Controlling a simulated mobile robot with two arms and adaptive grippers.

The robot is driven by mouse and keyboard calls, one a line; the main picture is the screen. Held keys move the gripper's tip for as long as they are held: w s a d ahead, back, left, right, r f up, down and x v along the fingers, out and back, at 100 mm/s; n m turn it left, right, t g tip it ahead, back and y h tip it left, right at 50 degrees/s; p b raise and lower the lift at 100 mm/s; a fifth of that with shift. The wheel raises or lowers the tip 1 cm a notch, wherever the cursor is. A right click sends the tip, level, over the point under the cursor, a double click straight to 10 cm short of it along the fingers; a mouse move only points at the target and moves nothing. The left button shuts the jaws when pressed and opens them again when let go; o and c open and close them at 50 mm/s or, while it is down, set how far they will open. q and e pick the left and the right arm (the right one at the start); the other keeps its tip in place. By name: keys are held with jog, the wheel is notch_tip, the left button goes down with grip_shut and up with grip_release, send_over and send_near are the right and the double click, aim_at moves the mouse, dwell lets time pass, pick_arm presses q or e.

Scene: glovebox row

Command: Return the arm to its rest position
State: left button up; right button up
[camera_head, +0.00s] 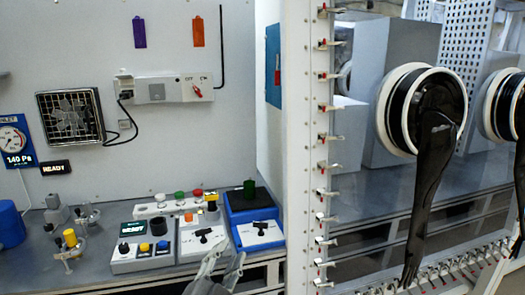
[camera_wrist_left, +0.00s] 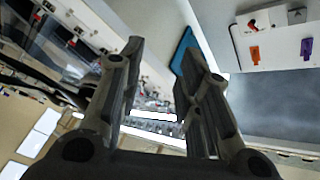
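My left gripper (camera_head: 222,265) shows at the bottom middle of the head view, in front of the bench's front edge. Its two fingers stand apart with nothing between them. In the left wrist view the fingers of the left gripper (camera_wrist_left: 155,85) are spread, and the gap between them is empty. My right gripper is not in view.
Control boxes with black T-handles (camera_head: 203,236) and a blue box (camera_head: 247,200) stand on the bench close beyond the left gripper. A glovebox frame with several clamps (camera_head: 322,135) rises to the right, with black gloves (camera_head: 430,180) hanging from round ports.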

pick_arm(q)
jog(key=s+a+f+n+g+y, duration=0.2)
jog(key=s+a+f+n, duration=0.1)
jog(key=f, duration=0.3)
jog(key=s+a+f+n+g+y, duration=0.2)
jog(key=a+f, duration=0.1)
jog(key=f, duration=0.2)
jog(key=s+a+f+n+g, duration=0.25)
jog(key=s+f+g, duration=0.4)
jog(key=s, duration=0.65)
jog(key=s+a+f+n+g, duration=0.2)
jog(key=s+a+f+g, duration=0.25)
jog(key=s+f, duration=0.55)
jog(key=s+f+g, duration=0.1)
jog(key=s+f, duration=0.1)
jog(key=f, duration=1.1)
jog(key=s+f+g, duration=0.1)
jog(key=s+f, duration=0.1)
jog(key=f, duration=1.1)
jog(key=s+a+f+y, duration=0.1)
jog(key=s+a+f, duration=0.1)
jog(key=s+f, duration=1.2)
jog(key=shift+s+a+f+g, duration=0.3)
jog(key=shift+s+f+g, duration=0.1)
jog(key=shift+s, duration=0.85)
